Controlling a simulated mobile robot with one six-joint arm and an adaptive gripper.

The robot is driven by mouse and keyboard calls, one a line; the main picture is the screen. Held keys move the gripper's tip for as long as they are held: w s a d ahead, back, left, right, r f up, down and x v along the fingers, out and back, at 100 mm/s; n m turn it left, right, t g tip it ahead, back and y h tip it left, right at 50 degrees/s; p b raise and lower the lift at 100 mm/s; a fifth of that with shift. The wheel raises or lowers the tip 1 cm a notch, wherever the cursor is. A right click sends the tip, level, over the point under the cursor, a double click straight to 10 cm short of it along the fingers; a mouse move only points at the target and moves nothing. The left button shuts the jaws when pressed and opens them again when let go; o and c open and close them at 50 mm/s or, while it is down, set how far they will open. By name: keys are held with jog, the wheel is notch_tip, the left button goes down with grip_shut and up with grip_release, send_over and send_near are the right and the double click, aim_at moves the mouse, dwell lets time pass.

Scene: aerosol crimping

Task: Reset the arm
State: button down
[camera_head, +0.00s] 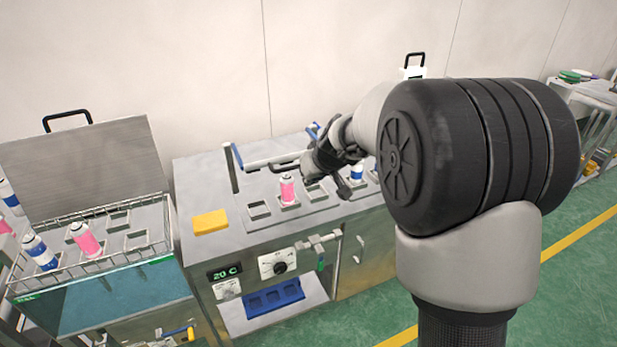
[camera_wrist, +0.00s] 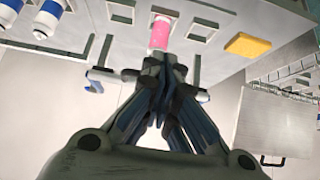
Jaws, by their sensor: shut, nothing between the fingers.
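My gripper (camera_head: 312,172) is over the metal worktop (camera_head: 235,172) in the head view, partly hidden by my large arm joint. In the wrist view my gripper (camera_wrist: 163,88) has its fingers drawn together, with nothing held. A pink can with a white top (camera_head: 287,191) stands in a square slot of the worktop, just left of my gripper. In the wrist view the pink can (camera_wrist: 160,36) shows beyond the fingertips; whether they touch cannot be told. A blue-and-white can (camera_head: 357,174) stands right of my gripper.
A yellow block (camera_head: 210,222) lies on the worktop's left part. A blue-handled bar (camera_head: 270,160) runs along its back. At left, a wire basket (camera_head: 150,243) holds a pink can (camera_head: 85,239) and a blue-and-white can (camera_head: 40,252) over a water bath, its lid raised.

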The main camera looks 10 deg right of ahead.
jog(key=s+a+r, duration=0.1)
jog(key=s+r, duration=0.2)
jog(key=s, duration=0.3)
jog(key=s+a+r+g, duration=0.1)
jog(key=s+r, duration=0.1)
jog(key=s, duration=0.4)
jog(key=s+a+r, duration=0.1)
jog(key=s+r, duration=0.2)
jog(key=s, duration=0.2)
jog(key=s+d+f+m+g, duration=0.1)
jog(key=s, duration=1)
jog(key=s+d+f+m+g+h, duration=0.1)
jog(key=s, duration=1.1)
jog(key=shift+s+d+f+h, duration=0.15)
jog(key=shift+d+f+h, duration=0.15)
jog(key=shift+f, duration=0.1)
